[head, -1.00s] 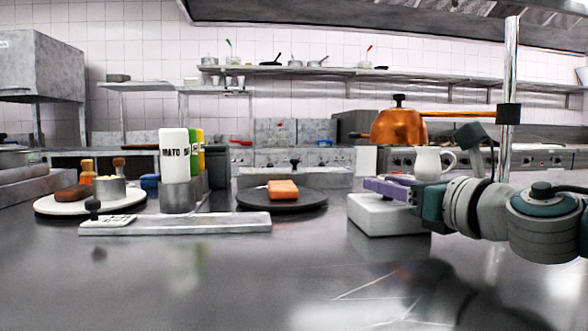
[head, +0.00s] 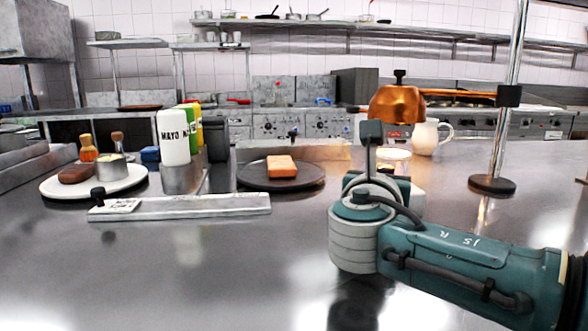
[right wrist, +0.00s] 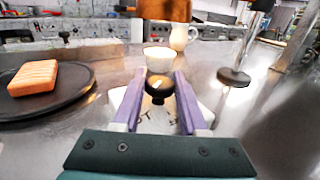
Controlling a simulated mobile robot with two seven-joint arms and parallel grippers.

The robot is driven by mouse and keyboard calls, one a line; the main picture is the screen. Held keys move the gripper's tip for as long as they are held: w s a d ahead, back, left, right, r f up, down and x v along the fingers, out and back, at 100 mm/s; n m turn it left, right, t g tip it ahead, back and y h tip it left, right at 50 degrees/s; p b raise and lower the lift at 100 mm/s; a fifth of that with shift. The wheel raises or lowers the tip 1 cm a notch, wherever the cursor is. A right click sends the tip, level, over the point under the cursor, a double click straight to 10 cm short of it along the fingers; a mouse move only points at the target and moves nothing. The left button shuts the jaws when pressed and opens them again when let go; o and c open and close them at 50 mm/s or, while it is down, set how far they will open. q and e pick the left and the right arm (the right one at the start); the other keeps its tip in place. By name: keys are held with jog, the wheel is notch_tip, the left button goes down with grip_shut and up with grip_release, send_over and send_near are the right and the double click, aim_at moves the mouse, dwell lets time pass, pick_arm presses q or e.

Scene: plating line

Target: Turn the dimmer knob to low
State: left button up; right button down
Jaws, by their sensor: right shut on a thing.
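The dimmer knob (right wrist: 158,88) is a dark round knob on top of a white box (right wrist: 158,121) with dark markings on its face. In the right wrist view it sits between the purple fingers of my right gripper (right wrist: 158,85), which is shut on it. In the head view my right wrist hides the knob and most of the white box (head: 417,200). The pointer direction of the knob cannot be made out. My left gripper is not in view.
A copper lamp (head: 397,105) hangs just beyond the box, with a small white bowl (right wrist: 159,59) and a white jug (head: 425,137) near it. A chrome post (head: 508,100) stands right. A dark plate (head: 258,183) with an orange block lies left.

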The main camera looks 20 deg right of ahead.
jog(key=shift+m+g+h+b, duration=0.35)
jog(key=shift+m+g+h, duration=0.25)
jog(key=shift+g, duration=0.1)
jog(key=shift+c, duration=2.4)
grip_release()
jog(key=shift+s+a, duration=0.2)
jog(key=shift+a, duration=0.15)
jog(key=p+v, duration=0.2)
jog(key=v, duration=0.7)
jog(key=shift+a, duration=0.1)
